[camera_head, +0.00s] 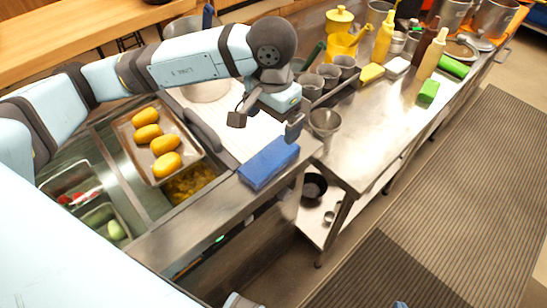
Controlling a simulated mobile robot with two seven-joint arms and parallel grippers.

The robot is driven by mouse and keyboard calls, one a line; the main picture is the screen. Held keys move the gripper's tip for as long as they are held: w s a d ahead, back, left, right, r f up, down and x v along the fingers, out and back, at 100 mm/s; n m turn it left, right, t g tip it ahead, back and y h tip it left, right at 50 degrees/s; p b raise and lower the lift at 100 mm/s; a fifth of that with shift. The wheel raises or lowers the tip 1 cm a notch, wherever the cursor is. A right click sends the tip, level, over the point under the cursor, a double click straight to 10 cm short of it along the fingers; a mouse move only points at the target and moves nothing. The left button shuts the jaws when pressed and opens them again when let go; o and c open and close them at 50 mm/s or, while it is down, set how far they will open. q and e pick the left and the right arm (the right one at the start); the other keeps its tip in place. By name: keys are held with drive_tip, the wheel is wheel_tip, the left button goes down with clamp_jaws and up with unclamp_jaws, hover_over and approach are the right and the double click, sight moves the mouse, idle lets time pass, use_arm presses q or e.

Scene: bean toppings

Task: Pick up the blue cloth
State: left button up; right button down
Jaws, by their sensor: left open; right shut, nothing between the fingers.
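The blue cloth (268,163) is a folded, flat blue rectangle. It lies near the front edge of the steel counter, to the right of the food wells. My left gripper (265,125) is open and empty, above and slightly behind the cloth. Its two fingers are spread apart, and it appears not to touch the cloth. I cannot make out my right gripper.
A metal tray (127,132) with several yellow oblong items lies left of the cloth. Metal cups (312,87) and a steel funnel-shaped cup (324,121) stand to the right. Bottles, yellow containers and green blocks (428,91) stand farther along. The striped floor mat (480,170) is clear.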

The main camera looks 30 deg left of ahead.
use_arm(q)
hover_over(269, 156)
drive_tip(key=f, duration=0.6)
drive_tip(key=shift+w+d+f, duration=0.1)
drive_tip(key=shift+d+f, duration=0.15)
drive_tip(key=shift+d, duration=0.15)
drive_tip(key=shift+f+p, duration=0.3)
drive_tip(key=shift+f, duration=0.25)
drive_tip(key=f, duration=0.3)
drive_tip(key=f+p, duration=0.1)
drive_tip(key=shift+s+a+f, duration=0.15)
drive_tip(key=shift+s+a, duration=0.05)
drive_tip(key=shift+a, duration=0.2)
drive_tip(key=shift+f, duration=0.4)
drive_tip(key=c, duration=0.9)
